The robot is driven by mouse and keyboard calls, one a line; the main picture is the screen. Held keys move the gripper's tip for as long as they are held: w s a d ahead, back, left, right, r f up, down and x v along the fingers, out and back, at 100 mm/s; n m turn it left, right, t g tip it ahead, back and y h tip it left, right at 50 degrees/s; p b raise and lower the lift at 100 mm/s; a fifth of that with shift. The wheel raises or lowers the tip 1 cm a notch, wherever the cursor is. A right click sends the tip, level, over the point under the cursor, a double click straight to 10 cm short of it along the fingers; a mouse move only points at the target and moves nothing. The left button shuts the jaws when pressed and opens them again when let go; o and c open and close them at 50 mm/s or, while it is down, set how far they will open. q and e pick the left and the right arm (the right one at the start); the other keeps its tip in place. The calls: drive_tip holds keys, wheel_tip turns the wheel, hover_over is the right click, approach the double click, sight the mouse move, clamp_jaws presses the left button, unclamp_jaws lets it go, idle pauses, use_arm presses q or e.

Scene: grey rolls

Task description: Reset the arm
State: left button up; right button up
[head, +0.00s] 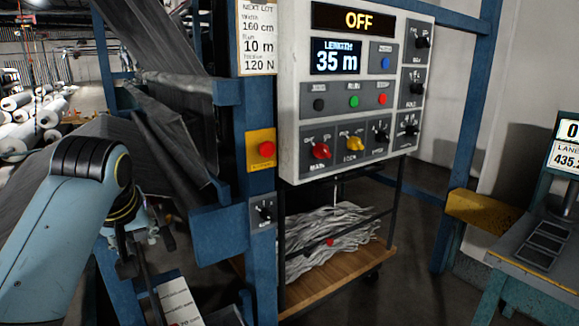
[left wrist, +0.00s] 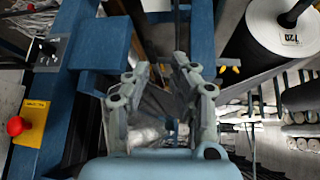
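My left arm (head: 75,220) comes in from the left in the head view, bent at a pale blue joint beside the blue machine frame. Its gripper is mostly hidden behind the arm there. In the left wrist view my left gripper (left wrist: 162,70) shows two grey fingers standing apart with nothing between them. It is open and empty, beside the blue frame. My right gripper is in neither view.
A control panel (head: 355,90) reads OFF and 35 m. A red button on a yellow plate (head: 261,150) and a dark knob (head: 264,211) sit on the blue post. A wooden cart (head: 335,280) holds grey strips. A dark roll (left wrist: 270,40) is at right in the wrist view.

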use_arm(q)
drive_tip(key=s+f+m+g+h, duration=0.1)
drive_tip(key=s+f+m, duration=0.2)
drive_tip(key=s, duration=1.3)
drive_tip(key=s+f+m+g, duration=0.2)
drive_tip(key=s+f+m, duration=0.15)
drive_tip(key=s, duration=1.25)
drive_tip(key=s+a+f+g+b, duration=0.2)
drive_tip(key=f+b, duration=0.8)
drive_tip(key=f, duration=2.8)
drive_tip(key=s+a+f+b, duration=0.2)
drive_tip(key=s+f+b, duration=0.4)
drive_tip(key=s+f, duration=1.2)
wheel_tip(320, 180, down, 3)
drive_tip(key=shift+s+f+n+h+b, duration=0.15)
drive_tip(key=shift+s+n+h+b, duration=0.15)
drive_tip(key=shift+s+n, duration=0.15)
drive_tip(key=shift+g, duration=0.3)
